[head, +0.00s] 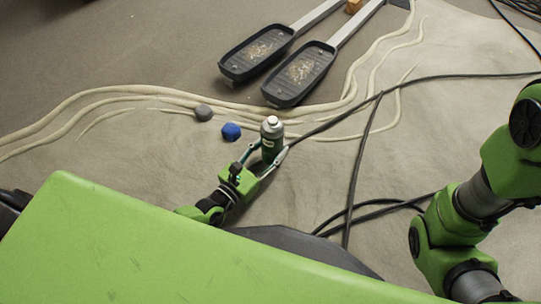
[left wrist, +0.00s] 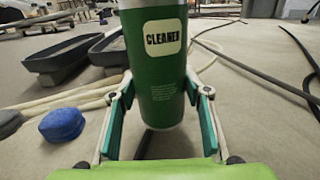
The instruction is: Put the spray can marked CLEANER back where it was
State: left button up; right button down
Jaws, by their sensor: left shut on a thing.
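The spray can marked CLEANER (head: 271,138) is green with a grey top and stands upright in the head view. Its cream label with the word CLEANER faces my left wrist camera (left wrist: 163,75). My left gripper (head: 266,163) is shut on the can, with one finger on each side of it. The gripper's fingers also show in the left wrist view (left wrist: 160,118). I cannot tell whether the can's base touches the floor. My right arm shows at the right of the head view, but its gripper is out of view.
A blue lump (head: 231,131) and a grey lump (head: 203,113) lie left of the can. Two black pedal-like trays (head: 257,53) (head: 299,74) lie beyond it. Black cables (head: 358,160) and pale cords (head: 130,95) cross the sandy floor. Bare floor lies at the left.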

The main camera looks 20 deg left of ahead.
aim_at(265, 160)
pick_arm(q)
notch_tip(265, 160, down, 3)
jog(key=shift+r+b, duration=0.1)
jog(key=shift+b, duration=1)
jog(key=shift+r, duration=0.1)
jog(key=o, duration=1.2)
jog(key=shift+f, duration=0.2)
jog(key=shift+o, duration=0.2)
jog(key=shift+s+a+r+p, duration=0.15)
jog(key=shift+s+p, duration=0.15)
jog(key=p+v, duration=0.4)
jog(key=v, duration=0.6)
jog(key=shift+s+a+r, duration=0.1)
jog(key=shift+s, duration=0.25)
jog(key=shift+s+a, duration=0.15)
jog(key=shift+s, duration=0.25)
